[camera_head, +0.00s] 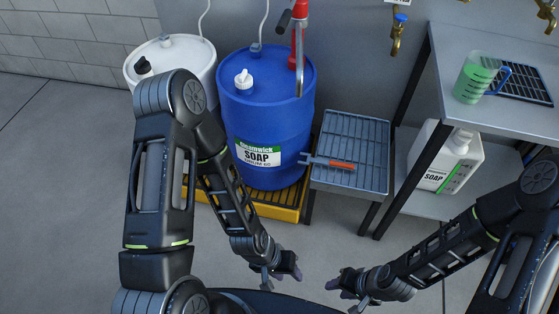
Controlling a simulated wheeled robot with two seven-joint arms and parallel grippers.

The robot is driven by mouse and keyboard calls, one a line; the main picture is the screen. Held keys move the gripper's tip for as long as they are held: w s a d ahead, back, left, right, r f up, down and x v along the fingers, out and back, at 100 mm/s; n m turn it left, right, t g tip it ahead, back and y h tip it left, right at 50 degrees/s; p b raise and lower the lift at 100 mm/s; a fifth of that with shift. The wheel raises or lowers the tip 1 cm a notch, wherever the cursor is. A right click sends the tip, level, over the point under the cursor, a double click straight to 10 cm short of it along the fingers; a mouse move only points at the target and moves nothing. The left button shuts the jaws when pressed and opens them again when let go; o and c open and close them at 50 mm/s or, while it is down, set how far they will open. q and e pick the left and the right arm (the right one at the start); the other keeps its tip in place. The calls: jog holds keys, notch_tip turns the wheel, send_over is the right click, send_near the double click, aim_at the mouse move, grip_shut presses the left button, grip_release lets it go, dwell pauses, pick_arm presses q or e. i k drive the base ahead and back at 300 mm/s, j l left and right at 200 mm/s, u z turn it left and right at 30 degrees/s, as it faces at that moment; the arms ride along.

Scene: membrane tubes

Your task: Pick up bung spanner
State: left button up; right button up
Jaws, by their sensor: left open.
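The bung spanner (328,163), with an orange-red handle and a grey forked head, lies flat on the slatted grey stand (372,136). Its head points left, over the stand's left edge towards the blue drum. My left gripper (281,277) is low in the picture, below and left of the stand, open and empty. My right gripper (347,293) is low, right of the left one, with its fingers apart and nothing seen between them. Both grippers are well clear of the spanner.
A blue soap drum (266,115) and a white drum (176,59) stand on a yellow spill pallet (272,212) at left. A red pump (299,45) rises by the blue drum. A grey table (455,112) at right holds a green jug (473,80); a white soap canister (450,160) sits below.

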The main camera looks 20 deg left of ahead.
aim_at(332, 163)
jog(key=u, duration=0.1)
jog(key=i+l, duration=0.2)
jog(key=l, duration=0.15)
jog(key=i+l, duration=0.2)
jog(key=l, duration=0.2)
jog(key=i+l, duration=0.2)
jog(key=l, duration=0.15)
jog(key=i+l, duration=0.2)
jog(key=l, duration=0.15)
jog(key=i+l, duration=0.2)
jog(key=l, duration=0.2)
